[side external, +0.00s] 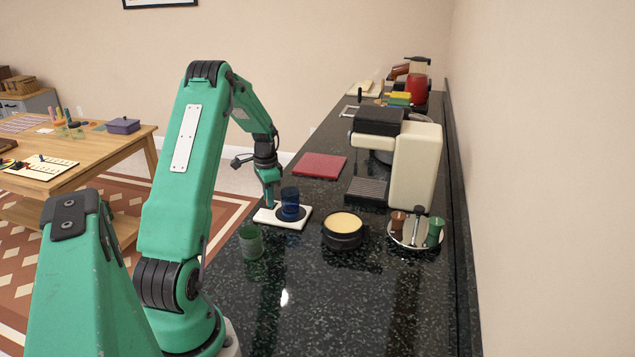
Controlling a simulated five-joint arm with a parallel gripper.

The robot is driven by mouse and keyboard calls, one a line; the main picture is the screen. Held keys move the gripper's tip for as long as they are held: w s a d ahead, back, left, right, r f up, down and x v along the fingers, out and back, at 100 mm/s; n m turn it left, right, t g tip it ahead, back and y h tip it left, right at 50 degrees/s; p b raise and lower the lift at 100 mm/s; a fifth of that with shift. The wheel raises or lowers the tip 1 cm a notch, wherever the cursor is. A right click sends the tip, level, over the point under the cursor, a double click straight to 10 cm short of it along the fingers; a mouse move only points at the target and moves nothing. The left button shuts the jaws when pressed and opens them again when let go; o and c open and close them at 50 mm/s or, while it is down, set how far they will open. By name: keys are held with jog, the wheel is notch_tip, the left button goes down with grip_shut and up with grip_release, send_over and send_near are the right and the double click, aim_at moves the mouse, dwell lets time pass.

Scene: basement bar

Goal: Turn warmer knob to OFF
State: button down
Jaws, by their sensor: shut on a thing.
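The warmer (267,216) is a flat white plate with a dark round pad, lying on the black speckled counter. A blue glass cup (290,199) stands upright on its pad. My gripper (270,200) points down at the left part of the warmer, just left of the blue cup. It is shut on the warmer's knob, which its fingers hide. The knob's setting and any OFF mark cannot be made out.
A green glass (251,242) stands in front of the warmer, and a round black pan (343,233) is to its right. A red mat (320,165) lies behind. A coffee machine (415,165) and a cruet tray (404,243) stand along the wall side. The front counter is clear.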

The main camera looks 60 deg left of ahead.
jog(key=n, duration=1.1)
jog(key=shift+n, duration=2)
jog(key=c, duration=1.3)
grip_release()
jog(key=shift+r, duration=0.15)
jog(key=shift+r, duration=3.8)
